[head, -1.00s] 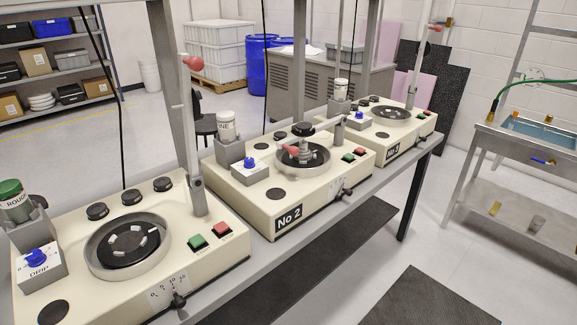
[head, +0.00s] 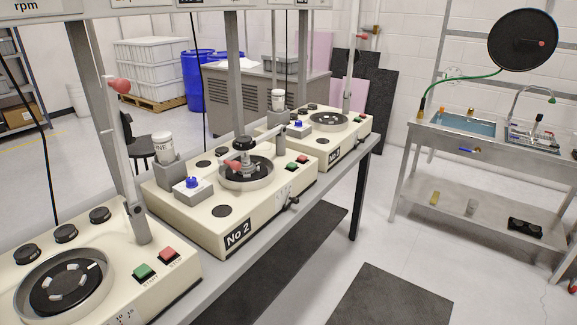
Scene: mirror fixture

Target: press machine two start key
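Machine two (head: 190,215), a cream box with a "No 2" label (head: 237,233), stands mid-bench in the head view. Its green key (head: 291,166) is at the right of its top, just in front of a red key (head: 302,159). Its arm is swung down over the round bowl (head: 246,174), with a red-knobbed fitting (head: 233,165) in it. A bottle (head: 162,147) and a small box with a blue knob (head: 191,183) are on its left side. Lettering by the keys is too small to read. Neither of my grippers is in view.
A similar machine (head: 190,285) with green and red keys stands nearer at left, its arm raised. Machine No 3 (head: 362,130) stands beyond, arm raised. A steel sink bench (head: 440,135) is at right. Open floor with dark mats (head: 392,300) lies between.

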